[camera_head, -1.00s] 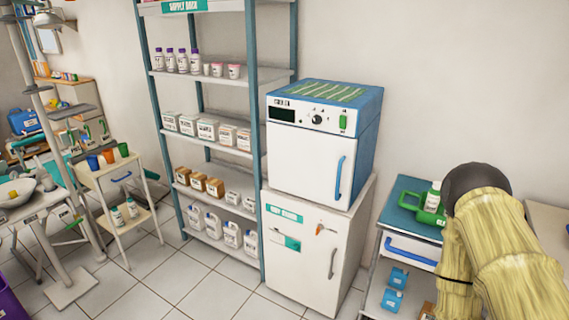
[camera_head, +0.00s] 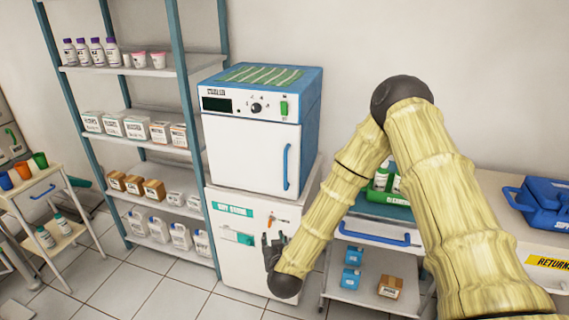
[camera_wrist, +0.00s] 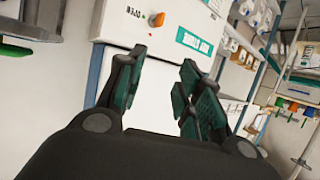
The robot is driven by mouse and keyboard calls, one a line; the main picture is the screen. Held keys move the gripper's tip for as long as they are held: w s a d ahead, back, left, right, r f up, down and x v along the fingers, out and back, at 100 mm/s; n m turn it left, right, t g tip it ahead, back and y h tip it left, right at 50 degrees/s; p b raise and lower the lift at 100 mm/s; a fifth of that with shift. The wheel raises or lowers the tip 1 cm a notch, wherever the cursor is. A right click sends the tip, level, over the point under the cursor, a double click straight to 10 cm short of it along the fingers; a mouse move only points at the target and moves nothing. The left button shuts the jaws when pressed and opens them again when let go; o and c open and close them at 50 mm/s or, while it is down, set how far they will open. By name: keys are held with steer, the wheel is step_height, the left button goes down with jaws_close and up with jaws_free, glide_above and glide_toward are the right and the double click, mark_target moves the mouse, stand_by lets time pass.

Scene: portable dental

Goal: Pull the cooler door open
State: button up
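The cooler (camera_head: 258,125) is a blue and white box with a control panel, standing on a white cabinet. Its white door (camera_head: 245,155) looks closed, with a vertical blue handle (camera_head: 287,166) on the right side. My gripper (camera_head: 272,250) is in front of the lower cabinet, below and apart from the cooler handle. In the wrist view my gripper's dark green fingers (camera_wrist: 158,88) are spread apart with nothing between them. The cooler handle cannot be made out in the wrist view.
The white lower cabinet (camera_head: 232,265) has a teal label and an orange latch. A supply rack (camera_head: 185,100) stands close on the left. A cart (camera_head: 376,236) with a blue drawer handle stands right, behind my arm. A blue case (camera_head: 545,203) sits far right.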

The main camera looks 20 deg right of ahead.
mark_target(285, 164)
steer(key=w+d+r+m+t+h, duration=0.25)
steer(key=w+r, duration=0.25)
steer(key=r, duration=0.3)
steer(key=w+d+r+m+t+h, duration=0.1)
steer(key=w+d+r+h, duration=0.3)
steer(key=r, duration=0.5)
steer(key=shift+y, duration=0.55)
steer(key=x, duration=0.3)
steer(key=p+x, duration=0.1)
steer(key=x, duration=0.3)
steer(key=a+p+x, duration=0.1)
steer(key=x, duration=0.3)
steer(key=shift+w+f, duration=0.1)
steer(key=shift+f, duration=0.25)
jaws_close()
